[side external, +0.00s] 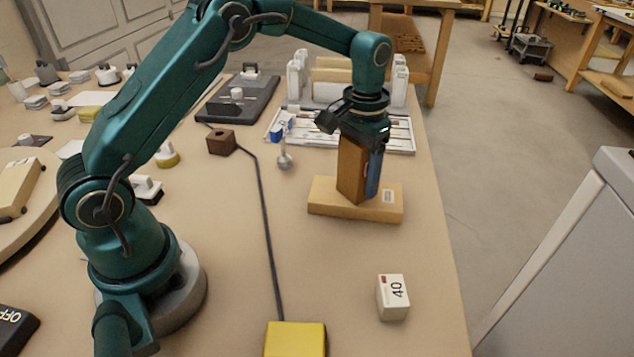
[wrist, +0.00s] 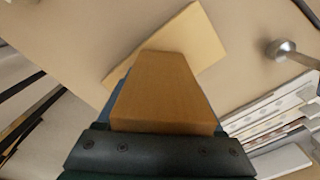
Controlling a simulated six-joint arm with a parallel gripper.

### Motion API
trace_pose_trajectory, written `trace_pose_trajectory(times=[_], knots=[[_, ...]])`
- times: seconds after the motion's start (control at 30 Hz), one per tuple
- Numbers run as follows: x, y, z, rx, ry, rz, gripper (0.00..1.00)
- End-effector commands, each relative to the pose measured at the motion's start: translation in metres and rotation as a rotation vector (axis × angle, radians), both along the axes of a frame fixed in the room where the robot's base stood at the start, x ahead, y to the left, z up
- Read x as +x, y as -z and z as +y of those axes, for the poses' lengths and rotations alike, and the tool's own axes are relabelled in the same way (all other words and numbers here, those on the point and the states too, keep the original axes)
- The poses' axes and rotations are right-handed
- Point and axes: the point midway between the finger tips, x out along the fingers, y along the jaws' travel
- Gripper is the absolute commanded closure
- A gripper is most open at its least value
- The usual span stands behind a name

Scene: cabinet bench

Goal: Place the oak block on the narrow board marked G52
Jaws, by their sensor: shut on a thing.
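The oak block (side external: 352,172) is a tall brown block, held upright. My gripper (side external: 358,138) is shut on its upper part. A blue strip runs down the block's right side in the side view; I cannot tell what it belongs to. The narrow board (side external: 326,200) is a pale wooden slab with a small white label, too small to read. The block's lower end is over the board's middle; I cannot tell whether it touches. In the wrist view the block (wrist: 165,95) hides part of the board (wrist: 195,35).
A rack with a white tray (side external: 400,138) stands behind the board. A small knobbed metal piece (side external: 285,161) is left of it. A white block marked 40 (side external: 392,300) and a yellow box (side external: 296,340) stand nearer. A dark cable crosses the bench. The bench edge is to the right.

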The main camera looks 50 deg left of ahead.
Motion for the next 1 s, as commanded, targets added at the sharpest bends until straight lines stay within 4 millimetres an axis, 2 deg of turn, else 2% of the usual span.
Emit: trace_pose_trajectory(times=[0.07, 0.1, 0.13, 0.17, 0.57, 0.67, 1.0], knots=[[0.000, 0.002, 0.000, 0.000, 0.000, 0.000, 1.00], [0.000, 0.002, 0.000, 0.000, 0.000, 0.000, 0.20], [0.000, 0.002, 0.000, 0.000, 0.000, 0.000, 0.08], [0.000, 0.002, 0.000, 0.000, 0.000, 0.000, 0.01], [0.000, -0.003, 0.000, 0.000, 0.000, -0.001, 0.01], [0.001, -0.016, 0.000, 0.000, 0.000, -0.004, 0.01], [0.001, -0.080, 0.000, 0.000, 0.000, -0.005, 0.01]])
